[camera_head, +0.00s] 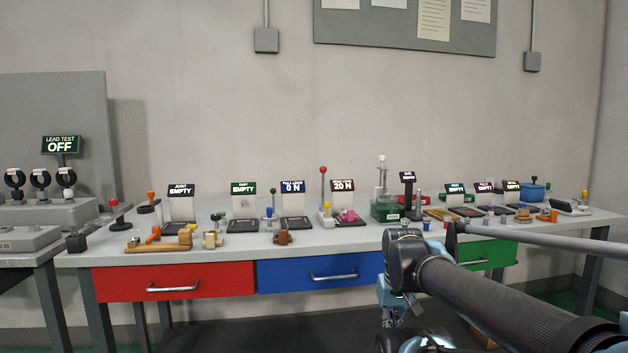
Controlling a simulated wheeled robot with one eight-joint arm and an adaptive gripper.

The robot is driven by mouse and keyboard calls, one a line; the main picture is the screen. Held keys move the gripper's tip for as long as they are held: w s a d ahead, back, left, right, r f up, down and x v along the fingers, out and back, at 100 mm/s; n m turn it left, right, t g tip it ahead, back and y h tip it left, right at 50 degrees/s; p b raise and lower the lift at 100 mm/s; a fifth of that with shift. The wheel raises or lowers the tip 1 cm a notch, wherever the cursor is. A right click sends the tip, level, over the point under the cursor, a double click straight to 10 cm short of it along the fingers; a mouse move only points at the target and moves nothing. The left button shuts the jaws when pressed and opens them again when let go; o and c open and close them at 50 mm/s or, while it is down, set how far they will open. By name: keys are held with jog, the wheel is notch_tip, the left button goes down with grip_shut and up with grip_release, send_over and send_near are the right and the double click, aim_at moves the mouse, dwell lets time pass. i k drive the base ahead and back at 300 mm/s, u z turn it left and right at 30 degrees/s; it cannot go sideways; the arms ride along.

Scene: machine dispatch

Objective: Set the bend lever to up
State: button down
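No lever carries a label that I can read as bend. A tall lever (322,186) with a red knob stands upright beside a small red-headed display (342,186) reading 20 N. A shorter lever (273,204) with a dark knob stands upright beside a blue-headed display (292,187) reading 0 N. Both are on the long grey workbench (345,241). My arm comes in from the lower right, in front of the bench. What looks like my gripper (392,312) hangs low below its joint, right of and nearer than both levers. Its fingers are not clear, and it touches neither lever.
The bench has red (174,282), blue (319,274) and green (489,254) drawers. A green-based device (386,211) stands right of the red-knobbed lever. A lead test station (61,145) stands left.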

aim_at(323, 170)
jog(key=u, duration=0.05)
jog(key=k, duration=0.85)
jog(key=z, duration=0.25)
jog(key=i, duration=0.5)
